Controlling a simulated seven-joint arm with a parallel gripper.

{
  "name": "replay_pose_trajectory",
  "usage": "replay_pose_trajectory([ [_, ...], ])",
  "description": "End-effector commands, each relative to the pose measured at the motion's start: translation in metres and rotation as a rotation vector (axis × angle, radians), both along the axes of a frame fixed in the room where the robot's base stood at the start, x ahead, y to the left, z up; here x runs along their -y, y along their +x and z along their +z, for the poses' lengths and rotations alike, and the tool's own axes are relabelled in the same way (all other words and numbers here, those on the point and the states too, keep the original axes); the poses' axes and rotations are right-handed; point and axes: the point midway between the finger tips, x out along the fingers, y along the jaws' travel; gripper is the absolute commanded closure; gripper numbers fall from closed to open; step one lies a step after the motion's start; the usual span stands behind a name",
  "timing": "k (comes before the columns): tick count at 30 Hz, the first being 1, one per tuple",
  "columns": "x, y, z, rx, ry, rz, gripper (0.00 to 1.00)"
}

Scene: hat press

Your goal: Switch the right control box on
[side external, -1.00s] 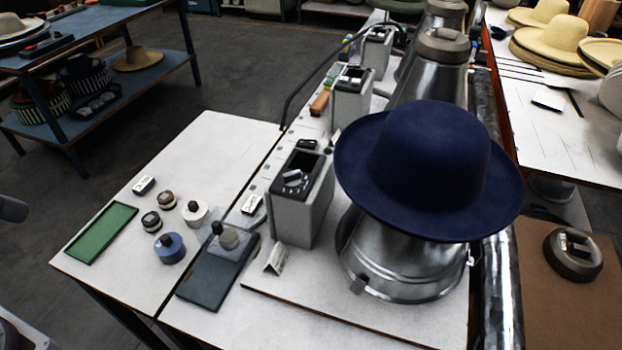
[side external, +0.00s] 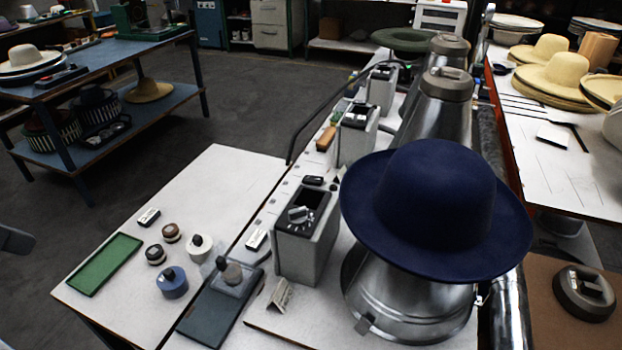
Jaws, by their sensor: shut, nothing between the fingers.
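Three grey control boxes stand in a row beside the metal hat forms. The nearest control box (side external: 307,250) has a dark sloped top with a light grey knob (side external: 299,214) on it. The middle control box (side external: 357,140) and the far control box (side external: 382,88) also have dark tops with light controls, too small to read. I cannot tell from this view which one is the right box, or whether any is on. My gripper is not in view, and nothing visibly touches the boxes.
A navy hat (side external: 436,205) sits on the nearest metal form (side external: 410,305), close beside the nearest box. A dark curved hose (side external: 312,127) runs behind the boxes. Small round pots, a green tray (side external: 104,264) and a dark pad (side external: 215,315) lie on the white table.

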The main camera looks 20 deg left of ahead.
Motion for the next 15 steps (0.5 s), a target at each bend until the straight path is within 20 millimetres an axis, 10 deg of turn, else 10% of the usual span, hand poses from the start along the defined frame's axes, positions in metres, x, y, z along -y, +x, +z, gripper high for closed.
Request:
replay_pose_trajectory([
  [11,0.0,0.002,0.002,-0.001,-0.004,0.001,1.0],
  [15,0.005,0.034,0.033,-0.026,-0.084,0.022,1.0],
])
